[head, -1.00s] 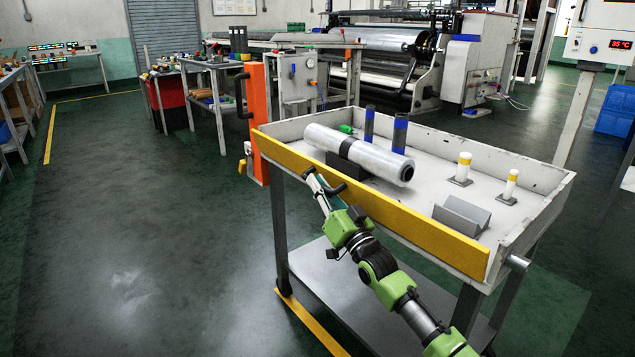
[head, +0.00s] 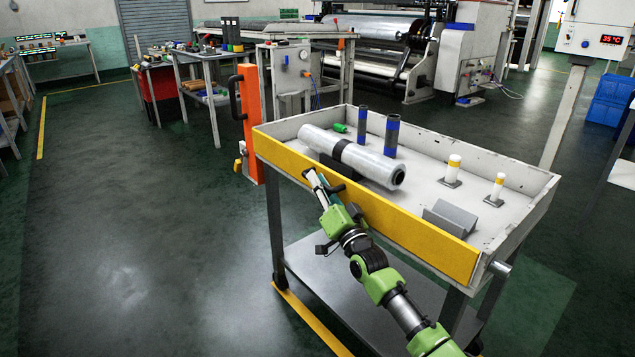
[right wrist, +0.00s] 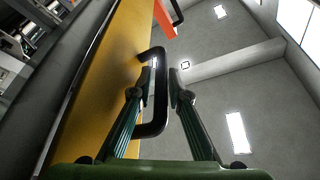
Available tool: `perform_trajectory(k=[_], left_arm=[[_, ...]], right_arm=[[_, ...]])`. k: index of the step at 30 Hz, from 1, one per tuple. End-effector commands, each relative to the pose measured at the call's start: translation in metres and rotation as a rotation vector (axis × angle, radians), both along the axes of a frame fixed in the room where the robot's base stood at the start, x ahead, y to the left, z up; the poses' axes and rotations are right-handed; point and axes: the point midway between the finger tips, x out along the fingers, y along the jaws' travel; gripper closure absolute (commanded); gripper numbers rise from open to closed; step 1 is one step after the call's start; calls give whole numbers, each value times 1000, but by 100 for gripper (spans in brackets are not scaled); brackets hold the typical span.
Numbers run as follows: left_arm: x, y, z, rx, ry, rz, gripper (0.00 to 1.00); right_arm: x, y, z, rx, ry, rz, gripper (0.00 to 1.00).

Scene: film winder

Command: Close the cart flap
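The cart flap (head: 360,200) is a long yellow panel along the near side of the white cart tray (head: 520,215). It stands about upright, close along the tray's near edge; I cannot tell whether it is latched. A black bar handle (right wrist: 160,105) sticks out from its yellow face (right wrist: 112,75) in the right wrist view. My right gripper (head: 320,180) is at the handle on the flap's outer side. In the right wrist view its fingers (right wrist: 160,78) lie close on both sides of the bar and look shut on it. My left gripper is out of view.
An orange post (head: 249,120) with a black handle stands at the cart's left end. The floor (head: 130,220) at left is clear.

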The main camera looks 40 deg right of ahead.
Motion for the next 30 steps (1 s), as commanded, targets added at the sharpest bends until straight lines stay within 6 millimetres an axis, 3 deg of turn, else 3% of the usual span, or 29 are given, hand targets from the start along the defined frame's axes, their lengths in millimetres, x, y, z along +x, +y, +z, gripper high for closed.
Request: perform_trajectory(k=[13, 24, 30], left_arm=[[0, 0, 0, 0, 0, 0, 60], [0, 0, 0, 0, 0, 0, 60], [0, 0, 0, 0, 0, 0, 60]], right_arm=[[-9, 3, -6, 1, 4, 3, 82], [-77, 12, -29, 0, 5, 1, 82], [-104, 16, -37, -1, 3, 1, 82]])
